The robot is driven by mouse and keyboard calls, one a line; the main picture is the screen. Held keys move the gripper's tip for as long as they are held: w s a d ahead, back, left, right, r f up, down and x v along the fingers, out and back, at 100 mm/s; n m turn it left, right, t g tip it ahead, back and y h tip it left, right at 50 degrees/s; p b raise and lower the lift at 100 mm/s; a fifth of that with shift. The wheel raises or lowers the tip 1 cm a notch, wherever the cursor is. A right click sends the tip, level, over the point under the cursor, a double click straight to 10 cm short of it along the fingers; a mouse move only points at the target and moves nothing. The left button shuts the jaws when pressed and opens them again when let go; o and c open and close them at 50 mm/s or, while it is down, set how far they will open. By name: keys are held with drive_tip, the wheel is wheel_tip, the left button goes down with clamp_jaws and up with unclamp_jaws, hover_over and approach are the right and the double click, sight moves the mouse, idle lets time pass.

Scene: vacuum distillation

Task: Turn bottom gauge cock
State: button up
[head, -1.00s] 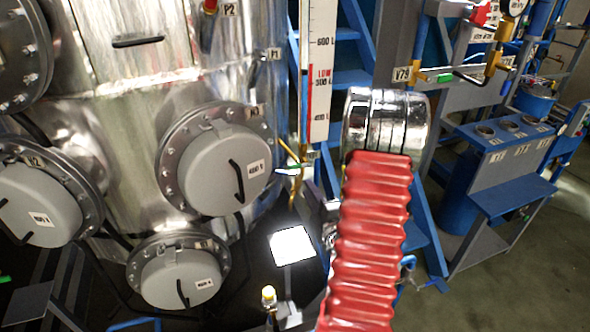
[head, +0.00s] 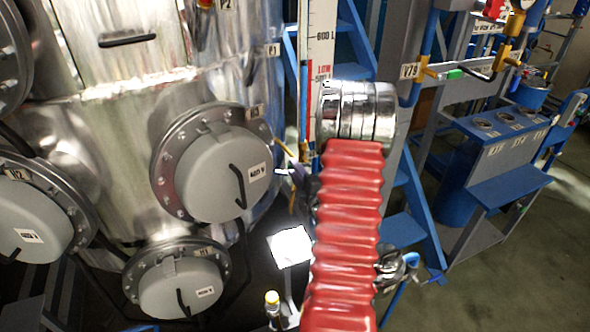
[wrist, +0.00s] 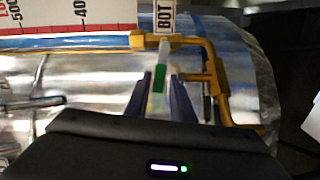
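The bottom gauge cock shows in the wrist view as a lever with a green mark (wrist: 159,78), under a BOT label (wrist: 166,18) on yellow pipework (wrist: 216,72). My gripper (wrist: 158,84) is open, with one dark blue finger on each side of the lever. The lever lies between the fingers; I cannot tell whether either finger touches it. In the head view the level gauge (head: 320,50) stands upright behind my red-sleeved arm. The cock is at its foot and mostly hidden by my arm and gripper.
The steel vessel (head: 120,130) with round grey manholes (head: 222,175) stands close on the left. Blue stairs (head: 350,60) rise behind the gauge. A bright white panel (head: 290,247) sits below the cock. Piping and a blue console (head: 505,150) stand right, with open floor beyond.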

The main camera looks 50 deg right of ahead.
drive_tip(key=shift+s+d, duration=0.1)
drive_tip(key=shift+c, duration=0.2)
clamp_jaws()
drive_tip(key=shift+s+d, duration=0.1)
drive_tip(key=shift+s, duration=0.05)
